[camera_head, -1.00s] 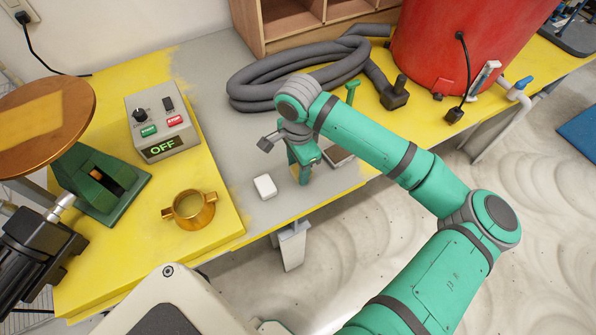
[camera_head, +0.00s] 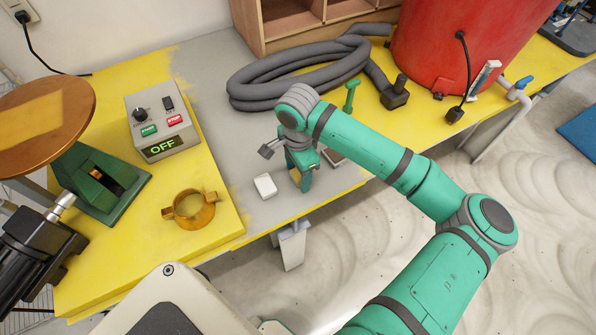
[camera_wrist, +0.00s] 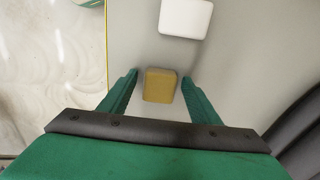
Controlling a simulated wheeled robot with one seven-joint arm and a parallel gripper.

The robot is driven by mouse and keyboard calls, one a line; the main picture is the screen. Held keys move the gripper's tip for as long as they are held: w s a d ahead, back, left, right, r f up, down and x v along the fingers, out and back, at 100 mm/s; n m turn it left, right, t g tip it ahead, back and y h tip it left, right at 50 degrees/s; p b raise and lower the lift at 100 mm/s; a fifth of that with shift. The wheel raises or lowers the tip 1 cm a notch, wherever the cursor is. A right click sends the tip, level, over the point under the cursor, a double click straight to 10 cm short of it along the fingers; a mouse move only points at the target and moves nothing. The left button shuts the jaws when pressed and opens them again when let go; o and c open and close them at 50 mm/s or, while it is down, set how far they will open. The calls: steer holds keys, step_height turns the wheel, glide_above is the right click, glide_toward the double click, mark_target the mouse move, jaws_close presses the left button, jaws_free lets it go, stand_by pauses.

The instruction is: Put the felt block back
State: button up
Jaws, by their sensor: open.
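A small tan block (camera_wrist: 160,85) lies on the grey bench strip, between the two fingers of my gripper (camera_wrist: 160,77) in the wrist view. A gap shows on each side of it, so the fingers are open around it and do not grip it. In the head view my gripper (camera_head: 301,174) points down at the bench, and its fingers hide most of this block. A white block with rounded corners (camera_head: 265,186) lies just left of my gripper; it also shows in the wrist view (camera_wrist: 185,17). I cannot tell from their surfaces which block is felt.
A dark-edged flat item (camera_head: 336,156) sits partly hidden behind my gripper. A coiled grey hose (camera_head: 250,88) and a green upright tool (camera_head: 351,95) are behind. A brass ring (camera_head: 190,209) and control box (camera_head: 160,120) stand left. The bench's front edge is close.

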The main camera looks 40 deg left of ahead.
mark_target(297, 175)
step_height(297, 175, up, 12)
steer(key=shift+r, duration=0.2)
stand_by(0.4)
steer(key=shift+s, duration=0.15)
stand_by(0.3)
